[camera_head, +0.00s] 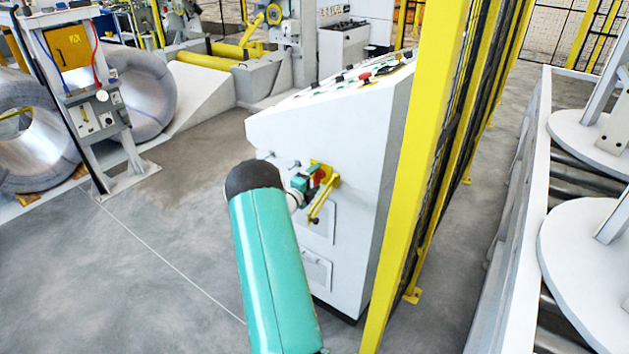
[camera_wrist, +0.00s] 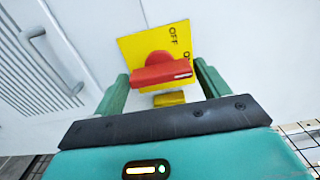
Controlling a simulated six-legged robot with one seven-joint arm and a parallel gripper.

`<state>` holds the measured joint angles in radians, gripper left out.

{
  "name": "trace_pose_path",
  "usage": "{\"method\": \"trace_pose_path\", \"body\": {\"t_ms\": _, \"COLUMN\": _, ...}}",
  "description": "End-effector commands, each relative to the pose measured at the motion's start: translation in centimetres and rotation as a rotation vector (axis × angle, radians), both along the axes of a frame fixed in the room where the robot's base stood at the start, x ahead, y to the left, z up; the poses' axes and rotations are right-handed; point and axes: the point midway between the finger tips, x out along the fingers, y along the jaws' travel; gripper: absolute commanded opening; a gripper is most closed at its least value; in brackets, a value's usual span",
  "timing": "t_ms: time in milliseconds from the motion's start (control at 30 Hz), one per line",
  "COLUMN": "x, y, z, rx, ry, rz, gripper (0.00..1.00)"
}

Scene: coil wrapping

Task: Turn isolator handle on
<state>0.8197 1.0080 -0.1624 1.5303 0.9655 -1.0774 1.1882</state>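The isolator's red handle (camera_head: 321,174) is on a yellow plate (camera_head: 334,180) on the side of a white control cabinet. In the wrist view, the red handle (camera_wrist: 160,73) lies roughly level across the yellow plate (camera_wrist: 133,48). A white mark on its right end lies close to the partly hidden ON lettering; OFF is farther up. My gripper (camera_head: 308,182) is at the handle. In the wrist view, my gripper (camera_wrist: 162,80) has its fingers spread, one beyond each end of the handle. Whether either finger touches it is unclear.
The white cabinet (camera_head: 300,125) has a sloped top with buttons. A yellow fence post (camera_head: 412,150) stands close on its right. A grey pull handle (camera_wrist: 50,60) shows left in the wrist view.

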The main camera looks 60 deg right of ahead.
Motion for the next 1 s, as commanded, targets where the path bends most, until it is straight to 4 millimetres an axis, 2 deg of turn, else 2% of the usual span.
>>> {"method": "trace_pose_path", "body": {"t_ms": 167, "x": 0.0, "y": 0.1, "z": 0.0, "rx": -0.001, "ry": 0.001, "rz": 0.000, "gripper": 0.75}}
{"method": "trace_pose_path", "body": {"t_ms": 267, "x": 0.2, "y": 0.9, "z": 0.1, "rx": 0.000, "ry": 0.000, "rz": 0.001, "gripper": 0.75}}
{"method": "trace_pose_path", "body": {"t_ms": 367, "x": 0.5, "y": 2.4, "z": 0.1, "rx": 0.000, "ry": 0.001, "rz": 0.002, "gripper": 0.75}}
{"method": "trace_pose_path", "body": {"t_ms": 800, "x": 1.9, "y": 11.6, "z": 0.1, "rx": 0.000, "ry": 0.000, "rz": 0.001, "gripper": 0.75}}
{"method": "trace_pose_path", "body": {"t_ms": 1000, "x": 2.1, "y": 13.5, "z": 0.0, "rx": 0.000, "ry": 0.001, "rz": 0.000, "gripper": 0.75}}
